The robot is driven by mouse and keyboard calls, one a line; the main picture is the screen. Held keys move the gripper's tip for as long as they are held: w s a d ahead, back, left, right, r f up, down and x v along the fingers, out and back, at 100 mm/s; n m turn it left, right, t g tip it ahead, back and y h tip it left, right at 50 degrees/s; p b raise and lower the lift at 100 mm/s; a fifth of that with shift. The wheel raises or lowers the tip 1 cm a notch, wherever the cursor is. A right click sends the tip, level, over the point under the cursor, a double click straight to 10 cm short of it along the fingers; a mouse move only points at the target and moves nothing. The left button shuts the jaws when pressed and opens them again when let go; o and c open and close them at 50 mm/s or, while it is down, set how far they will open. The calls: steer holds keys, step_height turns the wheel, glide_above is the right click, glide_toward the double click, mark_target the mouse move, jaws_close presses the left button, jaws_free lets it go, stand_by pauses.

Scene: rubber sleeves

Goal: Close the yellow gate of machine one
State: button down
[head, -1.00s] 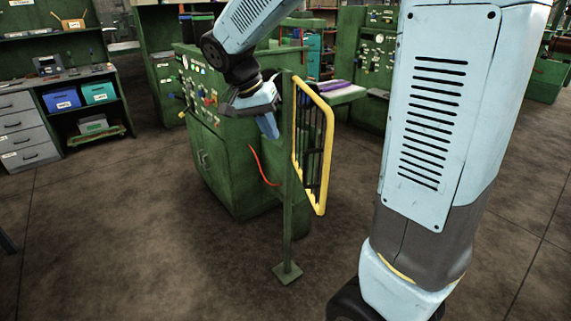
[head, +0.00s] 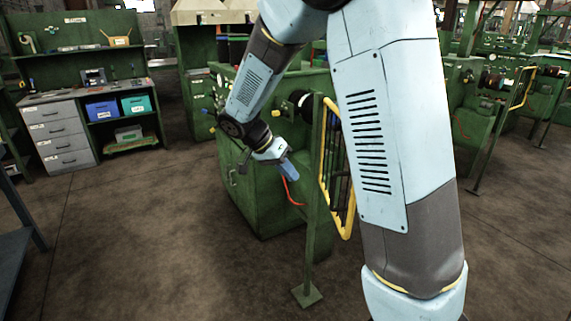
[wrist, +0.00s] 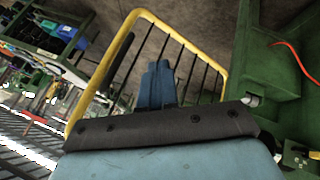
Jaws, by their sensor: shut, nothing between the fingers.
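The yellow gate (head: 346,236) of the green machine (head: 268,207) stands swung out from its green post (head: 312,225), with dark bars inside a yellow frame. My arm hides part of it in the head view. In the wrist view the yellow frame (wrist: 192,46) and its dark bars fill the middle, behind my fingers. My gripper (head: 290,170) is shut and empty, its blue fingers pointing down, just left of the post in the head view. It also shows in the wrist view (wrist: 158,75), overlapping the bars; I cannot tell whether it touches them.
A red cable (head: 290,192) hangs at the machine's side. Another yellow gate (head: 522,90) and more green machines stand at the right. A workbench with grey drawers (head: 62,140) and blue and teal bins stands at the left. The floor in front is clear.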

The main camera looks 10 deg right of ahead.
steer(key=s+d+f, duration=0.3)
steer(key=d, duration=0.2)
stand_by(0.4)
